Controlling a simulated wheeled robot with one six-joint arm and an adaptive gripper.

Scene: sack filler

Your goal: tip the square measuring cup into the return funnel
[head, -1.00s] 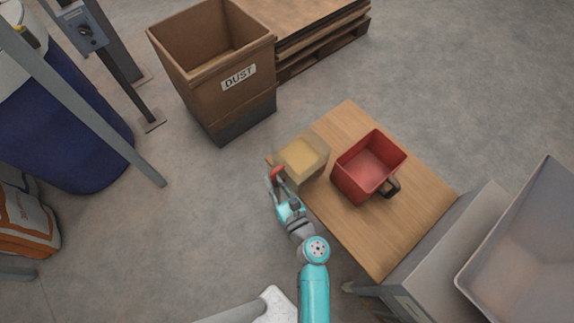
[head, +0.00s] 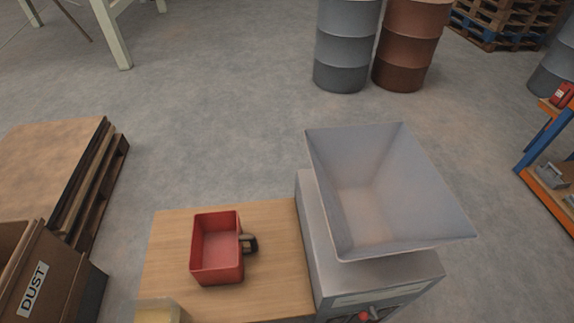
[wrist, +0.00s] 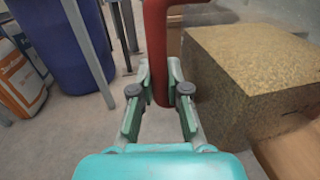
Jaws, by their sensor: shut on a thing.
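The square measuring cup (head: 158,310) is clear-walled and holds yellowish grain. Only its upper part shows at the bottom left edge of the head view, by the wooden bench top. In the wrist view the cup (wrist: 250,75) fills the right side, with grain behind its wall. My gripper (wrist: 160,95) is shut on the cup's red handle (wrist: 157,50). The gripper is outside the head view. The return funnel (head: 390,190) is a wide grey square hopper on a grey cabinet, right of the bench, with its mouth open upward. The cup is well left of it.
A red rectangular container (head: 218,250) with a black handle stands on the bench (head: 275,245), between cup and funnel. A DUST box (head: 45,275) and a pallet stack (head: 60,170) are at left. Two drums (head: 345,45) stand behind. Floor beyond the bench is clear.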

